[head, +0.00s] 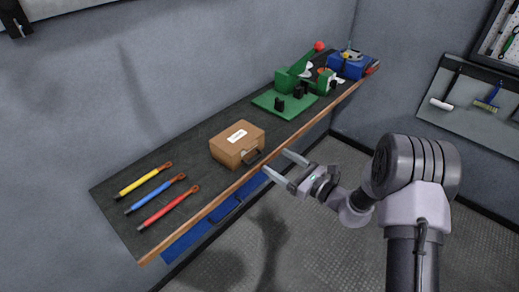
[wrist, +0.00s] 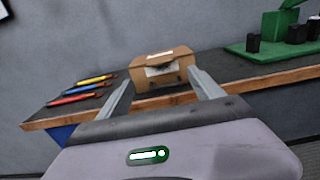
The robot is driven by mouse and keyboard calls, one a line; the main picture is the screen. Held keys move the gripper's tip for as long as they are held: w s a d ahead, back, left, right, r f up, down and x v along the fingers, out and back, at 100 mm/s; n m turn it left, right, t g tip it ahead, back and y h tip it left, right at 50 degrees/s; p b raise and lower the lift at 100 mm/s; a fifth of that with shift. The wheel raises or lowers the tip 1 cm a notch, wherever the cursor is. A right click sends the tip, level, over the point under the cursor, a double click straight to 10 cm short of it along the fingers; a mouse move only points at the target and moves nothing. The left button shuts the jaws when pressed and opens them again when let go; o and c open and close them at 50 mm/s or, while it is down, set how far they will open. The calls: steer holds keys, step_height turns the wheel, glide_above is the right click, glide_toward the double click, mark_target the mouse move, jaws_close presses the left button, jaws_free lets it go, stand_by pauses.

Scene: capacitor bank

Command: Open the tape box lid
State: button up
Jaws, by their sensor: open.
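The tape box (head: 237,144) is a brown box with a white label on its lid and a dark handle on its front side. It sits on the dark workbench near the front edge, and its lid looks shut. My gripper (head: 279,164) is open and empty, just off the bench's front edge, with its fingers pointing toward the box's handle side. In the wrist view the box (wrist: 160,66) stands beyond and between the two fingertips of my gripper (wrist: 160,80), apart from them.
The workbench (head: 120,222) has a wooden front edge. Yellow, blue and red handled tools (head: 155,192) lie left of the box. A green press (head: 297,80) and a blue device (head: 348,65) stand to the right. Blue drawers (head: 205,225) are below. The floor (head: 340,245) is clear.

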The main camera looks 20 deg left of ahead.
steer(key=b, duration=0.1)
glide_toward(239, 138)
steer(key=shift+x, duration=1.1)
steer(key=shift+w+d+f, duration=0.1)
steer(key=shift+w+f, duration=0.05)
steer(key=shift+w, duration=0.05)
jaws_close()
